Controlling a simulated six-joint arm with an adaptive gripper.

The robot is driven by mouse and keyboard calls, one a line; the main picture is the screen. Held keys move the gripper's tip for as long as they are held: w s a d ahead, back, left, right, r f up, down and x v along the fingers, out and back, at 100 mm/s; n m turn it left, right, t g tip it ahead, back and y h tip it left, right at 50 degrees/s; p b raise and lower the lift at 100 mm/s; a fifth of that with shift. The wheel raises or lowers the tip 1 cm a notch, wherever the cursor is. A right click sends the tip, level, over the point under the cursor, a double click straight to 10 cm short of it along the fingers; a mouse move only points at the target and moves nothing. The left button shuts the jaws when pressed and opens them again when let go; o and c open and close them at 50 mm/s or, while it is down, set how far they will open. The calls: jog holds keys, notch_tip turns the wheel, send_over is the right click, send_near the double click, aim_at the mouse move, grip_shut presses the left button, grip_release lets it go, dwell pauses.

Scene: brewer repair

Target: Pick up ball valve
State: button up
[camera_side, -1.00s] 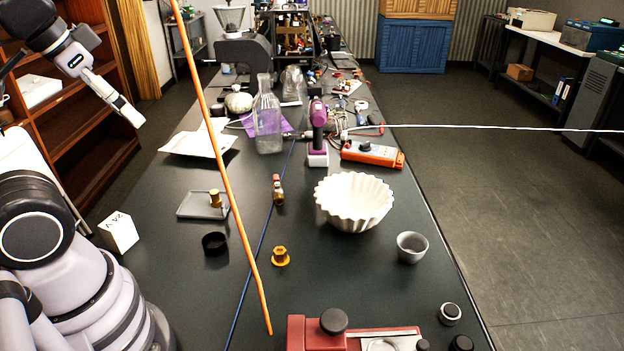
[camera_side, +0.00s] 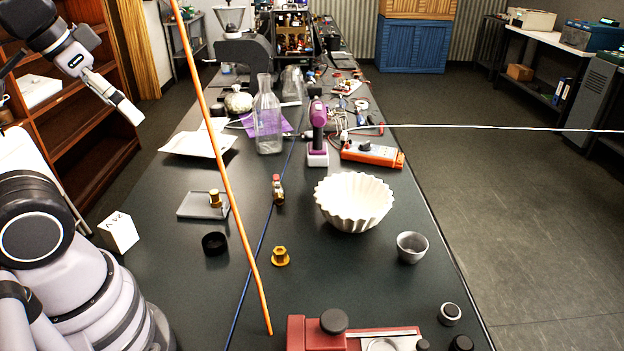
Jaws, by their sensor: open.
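A small brass piece with a red top (camera_side: 278,190), which looks like the ball valve, stands on the dark bench near the middle, just right of a blue cable. My gripper (camera_side: 131,112) is at the upper left, raised well away from it and left of the bench top. The gripper is open, with nothing seen between its fingers; the fingers look small and narrow from this side.
An orange cable (camera_side: 222,160) crosses the view left of the valve. Nearby are a grey tray (camera_side: 190,207) with a brass fitting (camera_side: 215,198), a black ring (camera_side: 214,243), a brass flanged part (camera_side: 280,257), a white fluted bowl (camera_side: 354,202) and a glass bottle (camera_side: 268,120).

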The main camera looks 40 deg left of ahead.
jog(key=shift+w, duration=0.1)
jog(key=w+d+f+n+g+h, duration=0.2)
jog(key=w+n+g+h, duration=0.15)
jog(key=w+n, duration=0.55)
jog(key=n+t+h, duration=0.4)
jog(key=n+t, duration=0.5)
jog(key=n, duration=1.1)
send_over(274, 189)
jog(key=s+a, duration=0.2)
jog(key=s, duration=0.1)
notch_tip(274, 189, down, 29)
jog(key=f, duration=0.5)
jog(key=shift+s+a+f, duration=0.15)
jog(key=shift+a+f, duration=0.05)
jog(key=shift+f, duration=0.65)
jog(key=shift+f+x, duration=0.2)
jog(key=shift+x, duration=1.15)
jog(key=shift+f+x, duration=0.2)
jog(key=shift+x, duration=1.15)
